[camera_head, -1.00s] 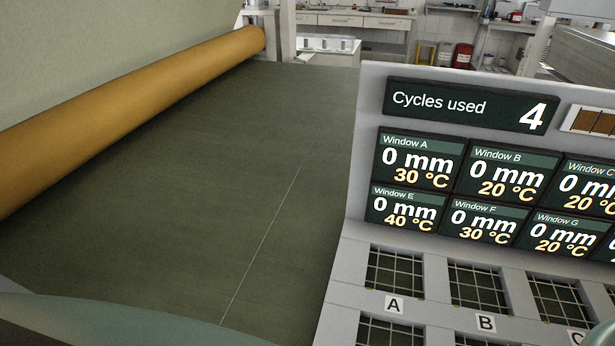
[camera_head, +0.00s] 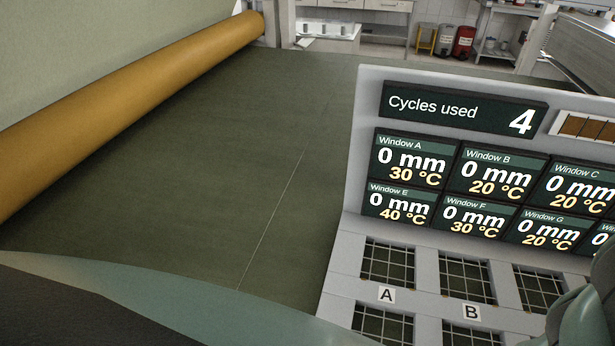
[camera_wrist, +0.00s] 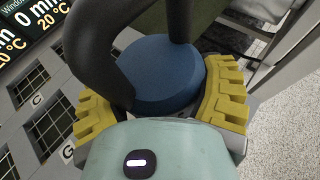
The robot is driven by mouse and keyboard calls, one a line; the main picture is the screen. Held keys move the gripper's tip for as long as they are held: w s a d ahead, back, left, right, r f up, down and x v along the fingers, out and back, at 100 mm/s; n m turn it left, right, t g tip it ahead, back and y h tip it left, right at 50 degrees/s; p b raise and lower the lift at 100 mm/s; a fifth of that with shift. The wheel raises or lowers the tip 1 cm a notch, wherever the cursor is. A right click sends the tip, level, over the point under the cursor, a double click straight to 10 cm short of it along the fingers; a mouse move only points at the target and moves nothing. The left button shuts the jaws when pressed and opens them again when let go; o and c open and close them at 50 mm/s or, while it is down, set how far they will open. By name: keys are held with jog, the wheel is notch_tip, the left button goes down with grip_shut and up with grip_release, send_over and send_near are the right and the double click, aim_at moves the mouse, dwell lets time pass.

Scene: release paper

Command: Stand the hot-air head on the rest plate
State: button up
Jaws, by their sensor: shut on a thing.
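In the wrist view my gripper (camera_wrist: 160,103) has its yellow ribbed fingers on both sides of a blue round body (camera_wrist: 162,76) and is shut on it. Thick black curved parts rise from around this body. It appears to be the hot-air head, but its lower end is hidden. My gripper is not seen in the head view. I cannot make out the rest plate in either view.
A grey panel (camera_head: 349,200) carries displays (camera_head: 495,180) and gridded windows (camera_head: 388,265). The displays show 4 cycles used and 0 mm at the readable windows. A dark green sheet (camera_head: 200,170) with a thin line and an orange roller (camera_head: 130,75) lie left.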

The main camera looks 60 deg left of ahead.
jog(key=shift+w+f+p, duration=0.1)
jog(key=shift+f+p, duration=0.2)
jog(key=shift+f, duration=1.2)
jog(key=shift+f, duration=0.15)
jog(key=o, duration=1.2)
jog(key=shift+o, duration=0.2)
jog(key=shift+s, duration=0.55)
jog(key=b+v, duration=0.3)
jog(key=v, duration=0.8)
jog(key=shift+r, duration=0.2)
